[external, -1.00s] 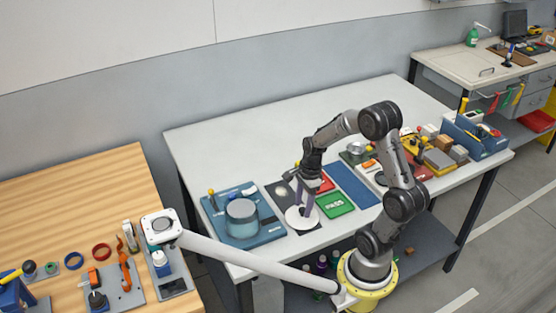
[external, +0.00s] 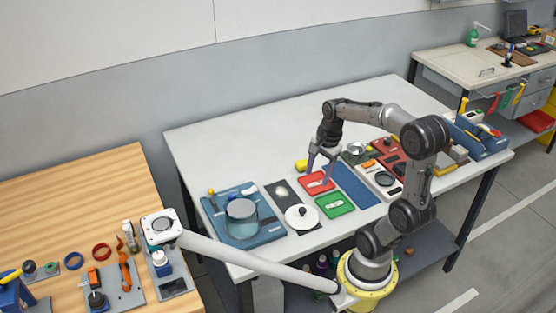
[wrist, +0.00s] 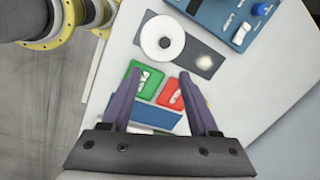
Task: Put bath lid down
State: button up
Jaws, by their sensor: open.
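The bath lid is a white disc (external: 301,217) with a dark knob at its centre. It lies flat on the dark mat (external: 277,190) near the front of the white table. It also shows in the wrist view (wrist: 162,38). The bath (external: 242,217) is a round, clear bluish vessel on the blue station to the left, with no lid visible on it. My gripper (external: 324,178) is open and empty above the red and green trays, right of the lid. In the wrist view my gripper's fingers (wrist: 162,85) are spread apart with nothing between them.
A red tray (external: 314,184) and a green tray (external: 335,205) lie right of the lid, with a blue mat (external: 351,183) beyond. A yellow object (external: 301,166) lies behind the red tray. Several devices crowd the table's right side. The back of the table is clear.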

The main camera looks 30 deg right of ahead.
jog(key=s+d+r+n+t+h, duration=0.1)
jog(key=s+d+r+n+t, duration=0.1)
jog(key=s+n, duration=0.6)
jog(key=d+n+t, duration=0.1)
jog(key=n+t, duration=0.1)
jog(key=n, duration=0.3)
jog(key=shift+s+r, duration=0.2)
jog(key=shift+s, duration=0.1)
